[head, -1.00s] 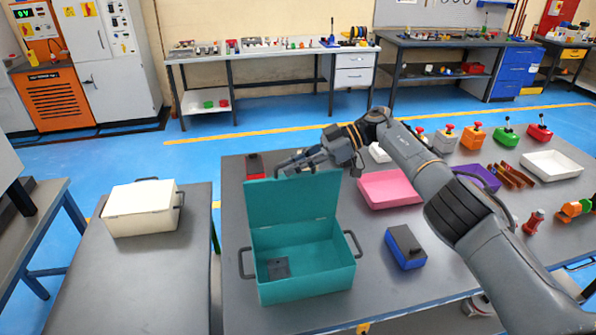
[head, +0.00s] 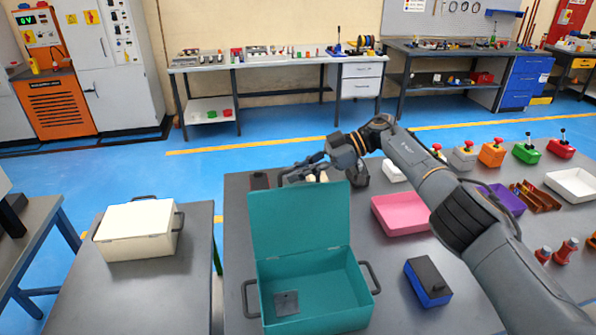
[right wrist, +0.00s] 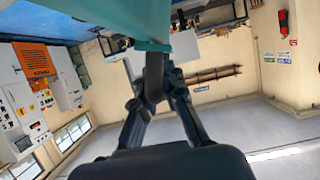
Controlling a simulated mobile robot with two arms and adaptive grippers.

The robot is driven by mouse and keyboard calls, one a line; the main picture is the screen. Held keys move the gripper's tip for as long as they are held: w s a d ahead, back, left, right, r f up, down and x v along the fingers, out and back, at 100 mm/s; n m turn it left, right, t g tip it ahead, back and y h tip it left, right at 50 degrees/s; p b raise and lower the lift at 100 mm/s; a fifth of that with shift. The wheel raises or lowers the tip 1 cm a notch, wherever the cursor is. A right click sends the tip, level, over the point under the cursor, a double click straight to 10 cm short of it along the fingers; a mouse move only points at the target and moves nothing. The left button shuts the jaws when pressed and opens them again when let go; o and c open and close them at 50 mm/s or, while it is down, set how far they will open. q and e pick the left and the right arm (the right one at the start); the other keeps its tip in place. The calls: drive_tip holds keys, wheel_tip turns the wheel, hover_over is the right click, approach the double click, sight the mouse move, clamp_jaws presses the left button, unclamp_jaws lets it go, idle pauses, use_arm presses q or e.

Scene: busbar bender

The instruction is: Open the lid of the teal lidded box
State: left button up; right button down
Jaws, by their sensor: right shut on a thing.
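The teal lidded box (head: 318,308) stands on the near part of the grey table with its inside exposed. Its lid (head: 300,220) stands raised at the far side, its inner face toward me. A small grey square plate (head: 286,303) lies on the box floor. My right gripper (head: 303,172) is behind the lid's top edge, its fingertips partly hidden. In the right wrist view the lid (right wrist: 125,22) hangs across the top, and the fingers (right wrist: 160,78) are shut on its dark handle (right wrist: 154,76). My left gripper is not in view.
A pink tray (head: 400,222) and a blue box with a dark top (head: 428,282) are right of the teal box, under or near my right arm. A cream lidded box (head: 138,232) stands on a separate table at the left. Bare tabletop lies left of the teal box.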

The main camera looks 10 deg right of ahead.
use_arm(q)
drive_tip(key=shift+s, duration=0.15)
use_arm(e)
drive_tip(key=shift+r, duration=0.1)
drive_tip(key=c, duration=1.4)
unclamp_jaws()
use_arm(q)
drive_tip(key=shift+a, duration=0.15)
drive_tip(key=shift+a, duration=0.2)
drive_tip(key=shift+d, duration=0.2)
use_arm(e)
wheel_tip(320, 180, up, 10)
drive_tip(key=shift+f, duration=0.1)
